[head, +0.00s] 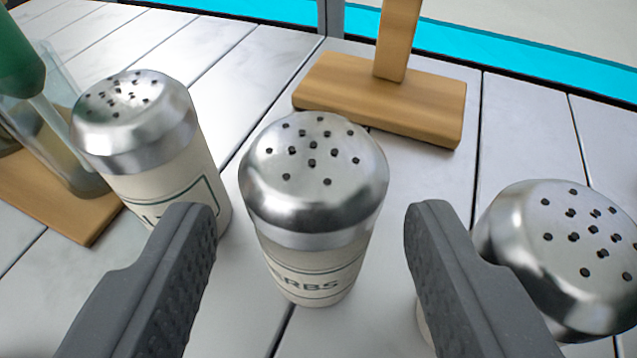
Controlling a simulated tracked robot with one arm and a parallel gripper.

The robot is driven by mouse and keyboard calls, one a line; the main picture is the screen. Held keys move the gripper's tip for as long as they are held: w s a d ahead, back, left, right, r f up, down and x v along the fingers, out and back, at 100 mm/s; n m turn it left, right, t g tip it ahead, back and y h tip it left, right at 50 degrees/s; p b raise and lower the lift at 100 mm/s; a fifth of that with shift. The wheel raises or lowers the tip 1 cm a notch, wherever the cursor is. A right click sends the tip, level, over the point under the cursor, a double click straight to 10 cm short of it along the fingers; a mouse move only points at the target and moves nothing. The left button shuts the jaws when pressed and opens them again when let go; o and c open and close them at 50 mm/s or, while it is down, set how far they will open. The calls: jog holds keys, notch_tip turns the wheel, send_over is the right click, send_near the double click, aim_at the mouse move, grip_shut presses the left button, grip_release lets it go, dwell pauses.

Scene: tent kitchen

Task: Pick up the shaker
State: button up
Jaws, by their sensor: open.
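Three shakers with silver perforated lids and cream bodies stand upright on a white plank table. The middle shaker (314,200) has a label whose visible letters end in "RBS". The left shaker (143,140) has a green-outlined label, partly hidden by my left finger. The right shaker (565,255) is mostly hidden below its lid by my right finger. My gripper (313,225) is open and empty. In the picture its two grey fingers lie on either side of the middle shaker, apart from it.
A wooden stand (380,100) with an upright post is behind the middle shaker. At the left edge, a clear container (50,125) with a green part stands on a wooden board (85,222). The shakers on both sides are close to my fingers. Bare white planks (225,60) show at the back left.

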aim_at(315, 243)
jog(key=b+x, duration=0.1)
jog(key=x, duration=0.3)
jog(key=shift+w, duration=0.1)
jog(key=c, duration=0.8)
jog(key=shift+r, duration=0.1)
